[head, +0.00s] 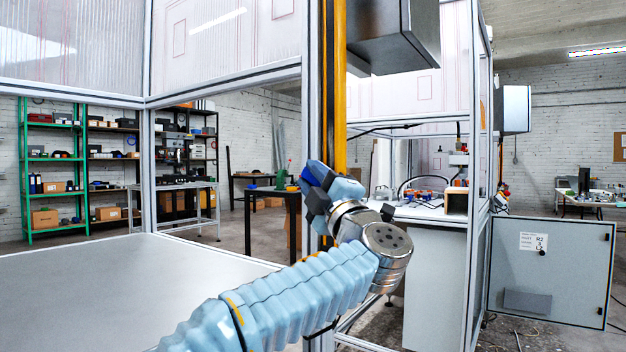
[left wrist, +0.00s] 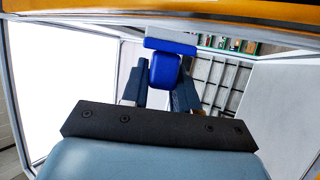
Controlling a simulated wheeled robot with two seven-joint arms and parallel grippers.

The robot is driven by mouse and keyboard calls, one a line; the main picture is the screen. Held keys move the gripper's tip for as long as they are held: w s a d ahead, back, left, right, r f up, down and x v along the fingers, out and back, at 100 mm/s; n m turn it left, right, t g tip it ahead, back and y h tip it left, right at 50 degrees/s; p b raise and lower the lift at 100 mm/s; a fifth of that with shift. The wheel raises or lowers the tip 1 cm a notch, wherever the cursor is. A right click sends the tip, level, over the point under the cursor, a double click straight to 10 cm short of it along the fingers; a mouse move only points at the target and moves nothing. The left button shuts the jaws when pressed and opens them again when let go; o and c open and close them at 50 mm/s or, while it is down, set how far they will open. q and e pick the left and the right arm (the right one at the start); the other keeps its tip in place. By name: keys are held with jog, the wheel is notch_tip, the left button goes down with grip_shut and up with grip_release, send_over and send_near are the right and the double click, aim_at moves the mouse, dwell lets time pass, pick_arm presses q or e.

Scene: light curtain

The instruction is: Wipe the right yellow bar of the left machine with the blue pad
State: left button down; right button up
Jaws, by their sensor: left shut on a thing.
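The yellow bar (head: 340,90) stands upright on the machine's frame post in the middle of the head view. A yellow band, which looks like the bar, also crosses the top of the left wrist view (left wrist: 220,12). My left gripper (head: 312,188) is in front of the bar's lower part. It is shut on the blue pad (left wrist: 166,70), which sits between the two dark fingers with a pale grey strip at its far end. Only a small blue piece of the pad (head: 309,177) shows in the head view. I cannot tell whether the pad touches the bar. My right gripper is out of view.
A flat grey tabletop (head: 130,295) fills the lower left inside the frame. A grey box (head: 395,38) juts out right of the bar, above the gripper. A second machine with a cluttered worktop (head: 420,211) stands behind right. An open cabinet door (head: 550,265) is at right.

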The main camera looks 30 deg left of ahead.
pick_arm(q)
jog(key=shift+w+p, duration=0.4)
jog(key=shift+w, duration=0.35)
jog(key=shift+r, duration=0.15)
notch_tip(320, 180, up, 4)
jog(key=p, duration=0.3)
jog(key=shift+f, duration=0.2)
jog(key=shift+d+r, duration=0.1)
jog(key=shift+r, duration=3.6)
jog(key=shift+w+r, duration=0.1)
